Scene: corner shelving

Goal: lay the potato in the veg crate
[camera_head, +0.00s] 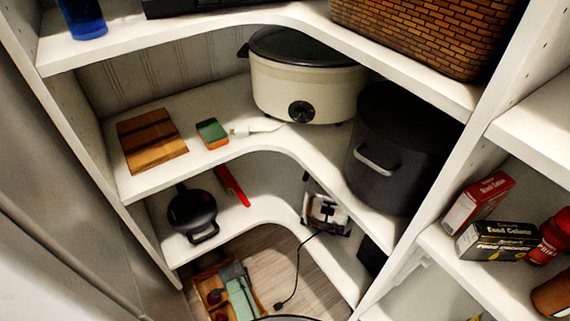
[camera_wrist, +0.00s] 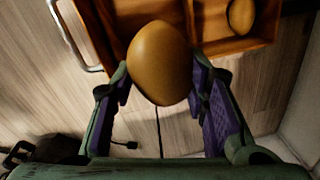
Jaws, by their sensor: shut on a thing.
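The potato (camera_wrist: 158,62) is a smooth yellow-brown oval in the wrist view. My gripper (camera_wrist: 160,82) is shut on it, with one purple-padded finger at each side. The wooden veg crate (camera_wrist: 262,43) shows behind the potato at the top of the wrist view, with dividers between its compartments. The potato overlaps the crate's near edge in this view; its height above the crate cannot be told. The crate also shows on the floor at the bottom of the head view (camera_head: 205,273), with dark red round things in it. The potato cannot be made out there.
Another yellow-brown round thing (camera_wrist: 241,16) lies in the crate's right compartment. A metal handle (camera_wrist: 75,38) is at the left. A black cord (camera_head: 297,275) runs down to the floor. A black pan (camera_head: 192,212) stands on the low shelf above the crate.

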